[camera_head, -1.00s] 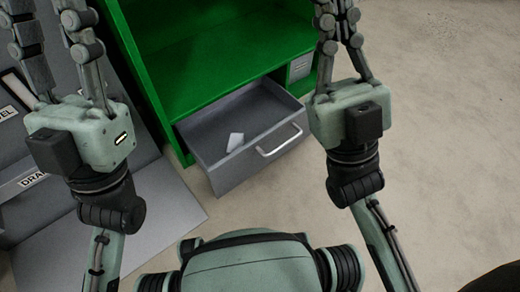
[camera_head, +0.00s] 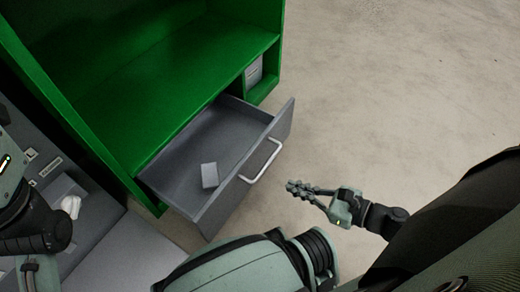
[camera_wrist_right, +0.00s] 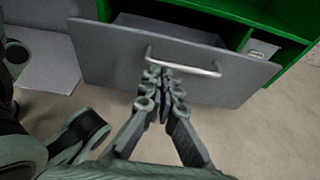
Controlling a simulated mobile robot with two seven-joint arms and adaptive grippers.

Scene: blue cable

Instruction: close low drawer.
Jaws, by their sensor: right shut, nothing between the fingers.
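The low drawer (camera_head: 245,178) is grey and stands pulled out of the base of the green cabinet (camera_head: 190,75). A small light grey block (camera_head: 209,175) lies inside it. The silver handle (camera_head: 264,162) is on its front. My right gripper (camera_head: 297,187) is shut and empty, in front of the drawer and just right of the handle. In the right wrist view the drawer front (camera_wrist_right: 110,62) fills the upper part, and the fingertips (camera_wrist_right: 165,75) point at the handle (camera_wrist_right: 185,62), overlapping it; contact cannot be told. My left arm shows at the left edge; its fingers are out of frame.
A small compartment with a light grey item (camera_head: 253,72) is right of the drawer opening. A grey unit with labels (camera_head: 45,160) stands at the left, with a white object (camera_head: 70,205) on it. The floor at right is clear.

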